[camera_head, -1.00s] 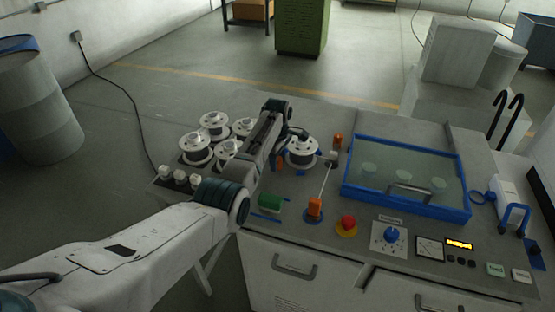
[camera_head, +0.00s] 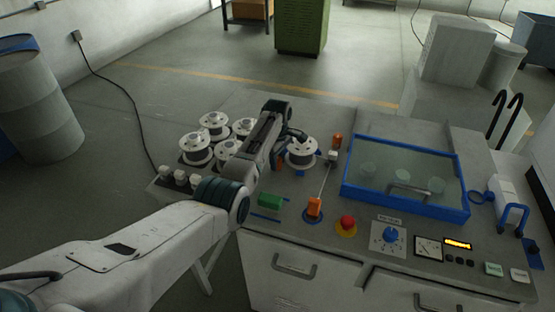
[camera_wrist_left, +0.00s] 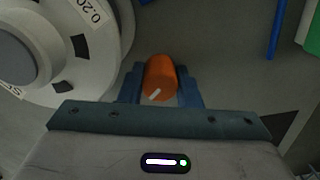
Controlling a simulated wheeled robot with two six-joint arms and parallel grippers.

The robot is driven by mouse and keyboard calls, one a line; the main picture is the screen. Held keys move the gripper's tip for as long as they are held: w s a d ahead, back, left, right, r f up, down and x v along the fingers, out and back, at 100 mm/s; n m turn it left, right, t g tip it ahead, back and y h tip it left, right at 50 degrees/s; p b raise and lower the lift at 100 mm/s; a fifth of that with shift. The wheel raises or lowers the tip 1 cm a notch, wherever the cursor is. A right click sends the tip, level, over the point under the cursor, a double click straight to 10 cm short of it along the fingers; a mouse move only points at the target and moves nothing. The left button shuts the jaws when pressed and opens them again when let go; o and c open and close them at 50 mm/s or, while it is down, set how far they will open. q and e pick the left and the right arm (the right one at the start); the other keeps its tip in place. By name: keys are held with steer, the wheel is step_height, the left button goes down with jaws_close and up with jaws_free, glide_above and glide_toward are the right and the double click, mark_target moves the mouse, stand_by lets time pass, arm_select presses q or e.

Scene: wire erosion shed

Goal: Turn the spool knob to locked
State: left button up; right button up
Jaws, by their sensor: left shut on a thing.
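The spool knob (camera_wrist_left: 160,78) is a short orange cylinder with a white line on its top, seen in the left wrist view beside a white spool. The line points to the lower left of that view. My left gripper (camera_wrist_left: 161,88) has its blue fingers on both sides of the knob and is shut on it. In the head view the left gripper (camera_head: 281,160) reaches down beside the mounted spool (camera_head: 301,153); my wrist hides most of the knob there. My right gripper is in neither view.
Several white spools (camera_head: 197,149) stand on the left of the worktop. A blue-framed glass lid (camera_head: 405,178), an orange-capped post (camera_head: 314,209), a red button (camera_head: 347,224) and a blue dial (camera_head: 391,235) are to the right. A small yellow display (camera_head: 458,244) is lit.

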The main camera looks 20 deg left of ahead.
arm_select(q)
steer(key=shift+r+m+p, duration=0.2)
steer(key=shift+m+p, duration=0.35)
steer(key=shift+m, duration=0.65)
steer(key=m+p, duration=0.1)
steer(key=m, duration=0.1)
steer(key=shift+m, duration=0.3)
steer(key=m+p, duration=0.1)
steer(key=m, duration=0.4)
steer(key=shift+a+m, duration=0.1)
steer(key=shift+m, duration=0.2)
steer(key=m+p, duration=0.1)
steer(key=m, duration=0.4)
steer(key=shift+m, duration=0.4)
steer(key=shift+w+m, duration=0.1)
steer(key=shift+m, duration=0.2)
steer(key=o, duration=0.6)
steer(key=shift+c, duration=0.2)
steer(key=shift+o, duration=0.7)
steer(key=shift+f, duration=0.15)
